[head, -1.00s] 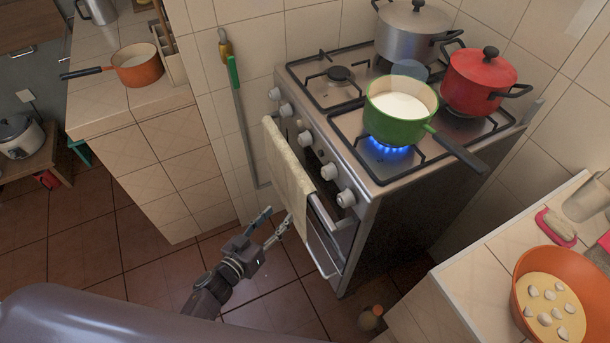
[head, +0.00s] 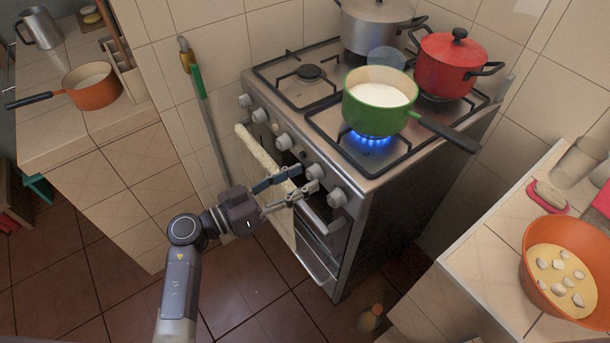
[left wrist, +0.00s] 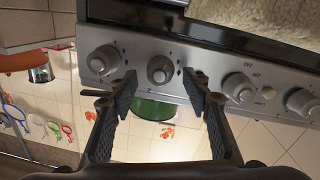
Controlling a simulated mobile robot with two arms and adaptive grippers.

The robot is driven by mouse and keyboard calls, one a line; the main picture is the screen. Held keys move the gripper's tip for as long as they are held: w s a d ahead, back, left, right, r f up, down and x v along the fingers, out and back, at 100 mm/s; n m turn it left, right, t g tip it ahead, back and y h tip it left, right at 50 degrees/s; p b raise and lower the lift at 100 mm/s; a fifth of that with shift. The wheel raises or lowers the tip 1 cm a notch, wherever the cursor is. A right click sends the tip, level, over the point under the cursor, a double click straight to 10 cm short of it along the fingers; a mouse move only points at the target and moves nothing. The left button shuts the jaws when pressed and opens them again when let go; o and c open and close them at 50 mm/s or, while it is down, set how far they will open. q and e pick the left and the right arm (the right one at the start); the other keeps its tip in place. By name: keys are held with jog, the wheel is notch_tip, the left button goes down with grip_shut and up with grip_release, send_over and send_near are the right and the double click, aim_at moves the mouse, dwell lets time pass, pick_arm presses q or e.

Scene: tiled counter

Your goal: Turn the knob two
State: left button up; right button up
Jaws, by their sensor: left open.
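The stove (head: 370,178) has a row of pale round knobs along its front panel. My left gripper (head: 317,179) is open in front of the panel, at the knob second from the right end (head: 314,171), its fingers partly covering that knob. In the left wrist view my gripper (left wrist: 160,84) has its fingers spread on either side of this knob (left wrist: 160,69); whether they touch it I cannot tell. The rightmost knob (head: 337,196) is close by and shows in the left wrist view (left wrist: 104,60). My right gripper is not in view.
A green pot (head: 377,113) sits over a lit blue flame (head: 372,141); its handle points right. A red pot (head: 447,70) and a steel pot (head: 377,28) stand behind. A towel (head: 270,170) hangs on the oven handle. An orange bowl (head: 540,293) is on the right counter.

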pick_arm(q)
jog(key=shift+x, duration=0.95)
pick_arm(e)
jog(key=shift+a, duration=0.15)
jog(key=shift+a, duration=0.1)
pick_arm(q)
jog(key=shift+c, duration=0.6)
